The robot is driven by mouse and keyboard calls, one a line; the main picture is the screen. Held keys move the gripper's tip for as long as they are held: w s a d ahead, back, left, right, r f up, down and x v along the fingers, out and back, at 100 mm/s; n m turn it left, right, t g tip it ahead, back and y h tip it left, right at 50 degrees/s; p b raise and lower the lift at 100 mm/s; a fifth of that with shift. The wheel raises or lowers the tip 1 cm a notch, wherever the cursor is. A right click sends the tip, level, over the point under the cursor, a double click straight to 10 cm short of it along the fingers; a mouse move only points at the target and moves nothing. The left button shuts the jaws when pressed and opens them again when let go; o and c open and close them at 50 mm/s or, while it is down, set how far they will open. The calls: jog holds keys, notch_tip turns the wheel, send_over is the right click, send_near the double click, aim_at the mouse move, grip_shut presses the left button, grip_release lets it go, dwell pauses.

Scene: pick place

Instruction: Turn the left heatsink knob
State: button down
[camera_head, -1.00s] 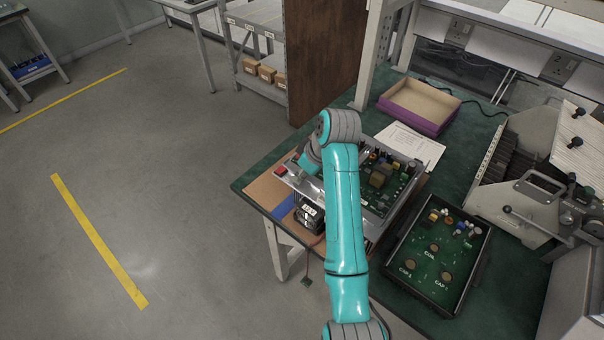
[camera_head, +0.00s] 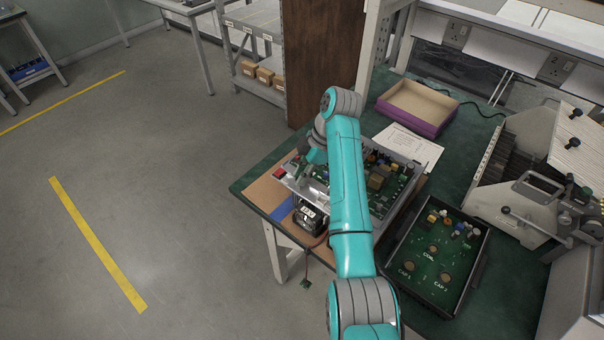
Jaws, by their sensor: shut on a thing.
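The open chassis with a silver metal side (camera_head: 321,196) and a green circuit board (camera_head: 385,184) stands at the table's left front. My gripper (camera_head: 305,183) is at the chassis's left end, below my bent wrist. It is small and partly covered by my arm, and it is shut on what appears to be the left heatsink knob. The knob itself is too small and covered to make out, so its turn angle cannot be told. My forearm hides part of the chassis.
A black tray (camera_head: 401,279) with a green board lies right of my arm. A purple-sided open box (camera_head: 425,124) and a paper sheet (camera_head: 407,147) lie behind. A grey machine (camera_head: 529,207) stands at right. A black box with white marks (camera_head: 309,217) sits near the front edge.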

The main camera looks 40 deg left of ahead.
jog(key=shift+w+n+h, duration=0.1)
jog(key=shift+n+h, duration=0.2)
jog(key=shift+n, duration=0.2)
jog(key=c, duration=1.1)
grip_release()
